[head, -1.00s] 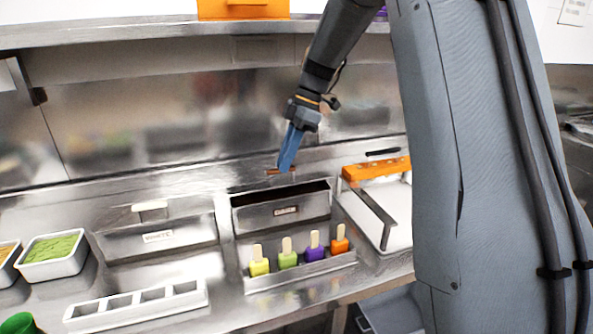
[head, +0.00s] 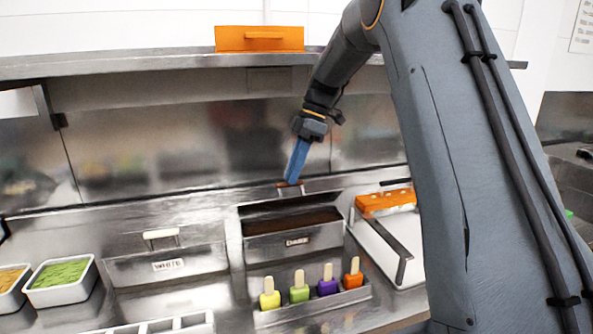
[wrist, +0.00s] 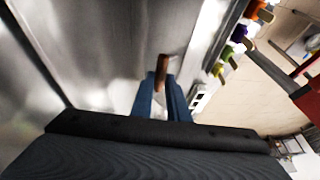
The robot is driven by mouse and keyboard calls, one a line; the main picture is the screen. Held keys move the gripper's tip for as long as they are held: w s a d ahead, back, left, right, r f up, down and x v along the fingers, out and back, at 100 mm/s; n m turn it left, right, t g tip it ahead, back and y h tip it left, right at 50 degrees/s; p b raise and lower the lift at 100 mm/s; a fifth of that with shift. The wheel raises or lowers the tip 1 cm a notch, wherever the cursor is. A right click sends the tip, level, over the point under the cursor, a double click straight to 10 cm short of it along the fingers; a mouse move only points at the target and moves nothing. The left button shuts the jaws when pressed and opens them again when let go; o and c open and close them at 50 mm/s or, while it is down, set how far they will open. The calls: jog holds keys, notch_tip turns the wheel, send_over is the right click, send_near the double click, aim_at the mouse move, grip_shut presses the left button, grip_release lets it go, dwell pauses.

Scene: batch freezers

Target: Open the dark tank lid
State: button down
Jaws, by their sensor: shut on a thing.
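The dark tank (head: 270,250), with a "DARK" label on its front, stands in the steel counter, and a brown surface shows inside its opening. Its steel lid (head: 262,208) is raised at the back of the opening. The lid's brown handle (head: 283,185) is at the fingertips of my gripper (head: 290,179). My blue fingers are shut on this handle, which also shows in the wrist view (wrist: 162,66) between my fingertips (wrist: 160,82). My fingers hide part of the handle.
Yellow, green, purple and orange popsicles (head: 300,293) stand in a row before the tank. The closed white tank (head: 165,267) is to the left. An orange-handled piece (head: 385,202) lies to the right. A shelf with an orange box (head: 260,38) is above.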

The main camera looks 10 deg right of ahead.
jog(key=shift+f, duration=0.85)
jog(key=c, duration=2)
grip_release()
jog(key=shift+a, duration=0.1)
jog(key=o, duration=1.3)
jog(key=shift+w+f, duration=0.75)
jog(key=shift+w, duration=0.3)
jog(key=shift+o, duration=1.2)
jog(key=shift+w+r, duration=0.1)
jog(key=shift+r, duration=0.05)
jog(key=shift+s+r, duration=0.45)
jog(key=c, duration=0.7)
jog(key=shift+s, duration=0.25)
jog(key=c, duration=0.6)
jog(key=shift+o, duration=0.9)
